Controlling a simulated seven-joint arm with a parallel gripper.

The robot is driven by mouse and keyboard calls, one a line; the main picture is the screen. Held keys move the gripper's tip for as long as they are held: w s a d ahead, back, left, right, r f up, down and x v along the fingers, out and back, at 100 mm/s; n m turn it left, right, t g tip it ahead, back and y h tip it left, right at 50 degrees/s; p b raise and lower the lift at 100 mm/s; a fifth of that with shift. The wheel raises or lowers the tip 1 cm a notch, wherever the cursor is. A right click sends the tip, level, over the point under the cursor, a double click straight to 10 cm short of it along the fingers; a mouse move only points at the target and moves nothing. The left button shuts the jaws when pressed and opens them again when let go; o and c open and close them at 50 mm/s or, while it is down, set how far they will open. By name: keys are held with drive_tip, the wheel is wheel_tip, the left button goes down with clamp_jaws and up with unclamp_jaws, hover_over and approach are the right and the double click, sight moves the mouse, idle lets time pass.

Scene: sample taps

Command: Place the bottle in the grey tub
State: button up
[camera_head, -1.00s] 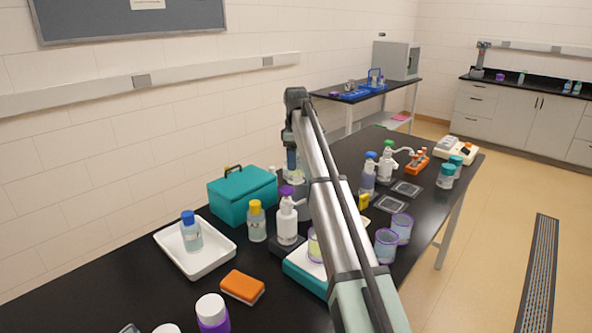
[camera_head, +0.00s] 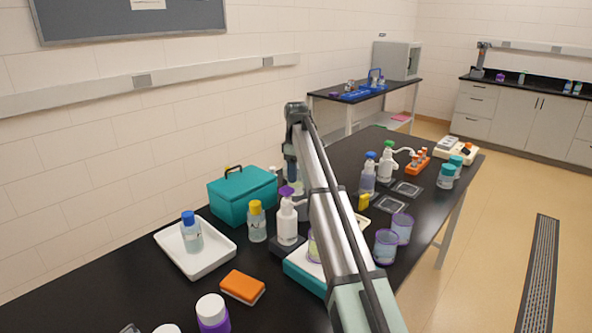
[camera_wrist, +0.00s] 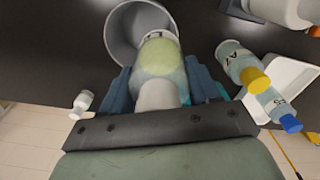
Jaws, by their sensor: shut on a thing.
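The bottle (camera_wrist: 160,58) has a yellow-green body, a label and a pale grey top. My gripper (camera_wrist: 162,90) is shut around its upper part, with a blue finger on each side. The grey tub (camera_wrist: 115,38) is round and open. In the wrist view the far end of the bottle overlaps its opening; I cannot tell how deep the bottle is. In the head view my gripper (camera_head: 290,170) points down behind the white pump bottle. The tub (camera_head: 305,211) is mostly hidden there by that pump bottle and my arm.
A white pump bottle (camera_head: 287,226), a yellow-capped bottle (camera_head: 256,224) and a teal box (camera_head: 240,197) crowd the tub. A white tray (camera_head: 213,261) holds a blue-capped bottle (camera_head: 191,235). A small white bottle (camera_wrist: 82,103) stands on the other side in the wrist view.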

drive_tip(key=shift+f, duration=0.2)
drive_tip(key=o, duration=1.4)
drive_tip(key=shift+o, duration=0.2)
wheel_tip(320, 180, up, 13)
drive_tip(key=shift+r, duration=0.15)
